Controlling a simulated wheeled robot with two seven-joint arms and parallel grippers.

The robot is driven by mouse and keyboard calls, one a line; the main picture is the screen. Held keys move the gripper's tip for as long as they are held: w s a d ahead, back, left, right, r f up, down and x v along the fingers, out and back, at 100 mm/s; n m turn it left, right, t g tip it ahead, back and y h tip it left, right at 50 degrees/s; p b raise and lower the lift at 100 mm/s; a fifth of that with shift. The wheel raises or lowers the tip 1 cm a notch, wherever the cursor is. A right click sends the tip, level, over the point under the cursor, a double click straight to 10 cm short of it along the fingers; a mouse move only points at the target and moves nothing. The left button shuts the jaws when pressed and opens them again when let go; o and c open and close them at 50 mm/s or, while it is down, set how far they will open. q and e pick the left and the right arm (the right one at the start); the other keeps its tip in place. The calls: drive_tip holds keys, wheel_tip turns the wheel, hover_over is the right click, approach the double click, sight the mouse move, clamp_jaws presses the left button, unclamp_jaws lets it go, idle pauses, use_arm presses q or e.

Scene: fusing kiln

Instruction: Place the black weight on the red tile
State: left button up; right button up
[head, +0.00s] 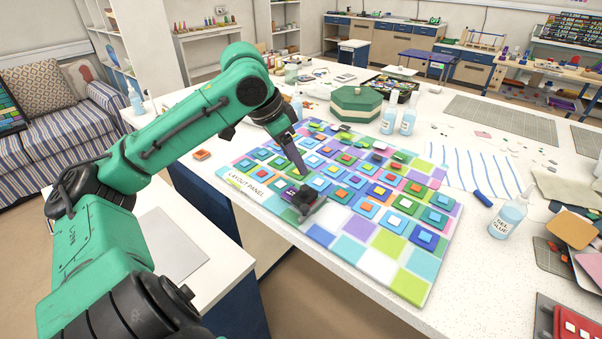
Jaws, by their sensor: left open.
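My left gripper (301,179) reaches down over the near left part of the layout panel (375,264), its dark finger pointing at the tiles. A small dark block (304,198), which looks like the black weight, sits on the panel just below the fingertip. I cannot tell whether they touch, and the gripper hides part of that spot. The jaws are open. My right gripper is not in view.
A green lidded kiln-like box (356,103) stands behind the panel, with clear bottles (408,121) beside it. The panel's front right part has flat, bare coloured squares.

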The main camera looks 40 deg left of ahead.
use_arm(q)
drive_tip(key=v, duration=0.7)
